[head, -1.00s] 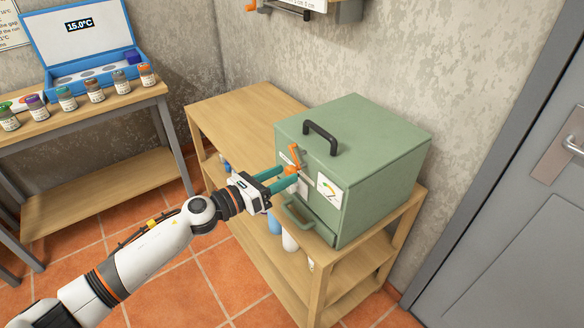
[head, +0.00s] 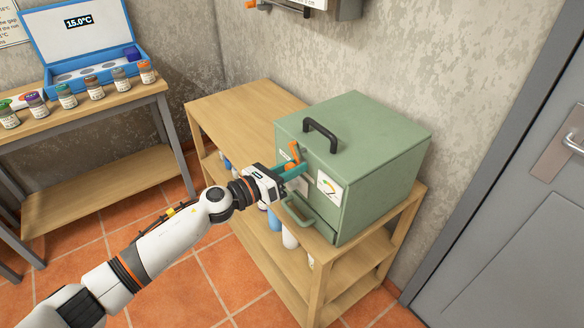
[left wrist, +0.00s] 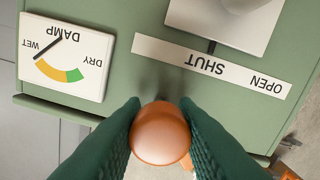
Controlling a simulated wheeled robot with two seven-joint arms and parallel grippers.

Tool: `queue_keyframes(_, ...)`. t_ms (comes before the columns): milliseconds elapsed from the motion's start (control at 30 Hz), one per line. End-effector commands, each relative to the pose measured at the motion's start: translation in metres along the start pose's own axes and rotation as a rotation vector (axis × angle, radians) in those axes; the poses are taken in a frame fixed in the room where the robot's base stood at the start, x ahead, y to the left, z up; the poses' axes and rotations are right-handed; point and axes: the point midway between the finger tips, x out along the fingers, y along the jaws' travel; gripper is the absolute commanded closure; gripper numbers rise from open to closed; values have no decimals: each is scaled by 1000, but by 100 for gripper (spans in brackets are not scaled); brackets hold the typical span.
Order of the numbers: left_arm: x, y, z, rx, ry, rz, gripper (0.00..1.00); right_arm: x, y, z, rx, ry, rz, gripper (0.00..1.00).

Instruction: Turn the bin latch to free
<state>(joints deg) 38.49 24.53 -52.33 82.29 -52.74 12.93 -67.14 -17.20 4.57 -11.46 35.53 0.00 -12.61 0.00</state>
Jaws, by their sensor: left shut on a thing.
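The green bin (head: 375,150) stands on a wooden shelf unit, with a black handle (head: 320,136) on its lid. The orange latch (head: 294,149) is on its front face, partly hidden by my gripper. My left gripper (head: 300,168) is shut on the latch's round orange knob (left wrist: 160,133), which sits between both green fingers in the left wrist view. A label strip (left wrist: 211,67) there reads SHUT and OPEN, upside down. A short dark pointer (left wrist: 211,47) is beside the word SHUT. My right gripper is out of view.
Bottles (head: 289,238) stand on the lower shelf. A bench with vials and a blue case (head: 85,40) is at left; a grey door (head: 520,220) at right.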

Motion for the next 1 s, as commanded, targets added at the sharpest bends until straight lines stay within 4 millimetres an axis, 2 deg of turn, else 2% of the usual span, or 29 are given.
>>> queue_keyframes(367, 0, 0, -1, -131, -2, -1, 96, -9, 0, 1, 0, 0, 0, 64)
queue_keyframes(1000, 0, 0, -1, -652, -1, -2, 96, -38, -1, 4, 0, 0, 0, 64)
